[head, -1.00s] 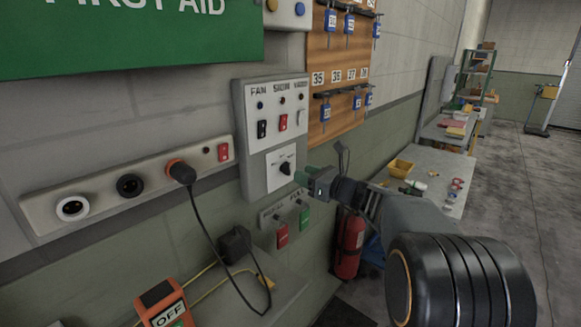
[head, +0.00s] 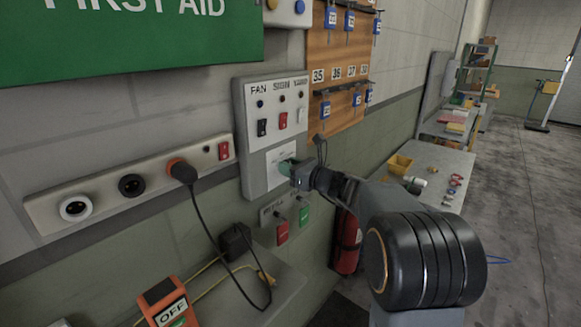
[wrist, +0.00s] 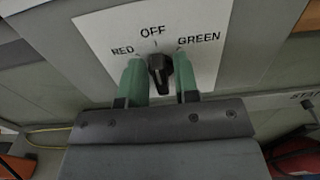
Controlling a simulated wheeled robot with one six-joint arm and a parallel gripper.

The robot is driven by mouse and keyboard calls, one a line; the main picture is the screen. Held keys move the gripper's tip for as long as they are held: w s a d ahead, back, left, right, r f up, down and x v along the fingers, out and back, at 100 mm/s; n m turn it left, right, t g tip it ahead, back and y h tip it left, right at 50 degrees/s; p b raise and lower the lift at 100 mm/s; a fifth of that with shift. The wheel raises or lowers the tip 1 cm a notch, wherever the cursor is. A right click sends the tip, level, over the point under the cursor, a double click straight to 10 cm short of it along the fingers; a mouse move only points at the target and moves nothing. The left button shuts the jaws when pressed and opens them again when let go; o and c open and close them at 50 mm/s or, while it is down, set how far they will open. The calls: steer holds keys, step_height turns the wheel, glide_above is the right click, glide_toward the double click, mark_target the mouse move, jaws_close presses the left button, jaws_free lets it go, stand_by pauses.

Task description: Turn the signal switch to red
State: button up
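The signal switch is a black rotary knob (wrist: 159,72) on a white plate (wrist: 205,22) marked RED at left, OFF at top and GREEN at right. In the wrist view the knob points up toward OFF. My gripper (wrist: 158,78) has its two green fingers apart, one on each side of the knob. The fingers look open around it; whether either touches it I cannot tell. In the head view my gripper (head: 287,167) is at the plate (head: 278,156) and hides the knob.
Above the plate are FAN, SIGN and third-label rocker switches (head: 283,121). Below hang a red tag (head: 282,232) and a green tag (head: 303,216). A socket strip (head: 100,192) with a black plug and cable is at left. A key board (head: 340,105) is at right.

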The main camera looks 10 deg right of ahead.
steer(key=c, duration=0.3)
steer(key=shift+c, duration=0.2)
steer(key=shift+f+b, duration=0.1)
steer(key=shift+b, duration=0.25)
steer(key=shift+f+n+b, duration=0.15)
steer(key=shift+n+b, duration=0.45)
steer(key=shift+b, duration=0.35)
steer(key=n+b, duration=0.2)
steer(key=b, duration=0.2)
steer(key=shift+f, duration=0.15)
steer(key=n+b, duration=0.4)
steer(key=b, duration=0.1)
steer(key=shift+s+a, duration=0.1)
steer(key=shift+r+n+b, duration=0.2)
steer(key=shift+n+b, duration=1.1)
steer(key=shift+b, duration=0.05)
steer(key=shift+r, duration=0.1)
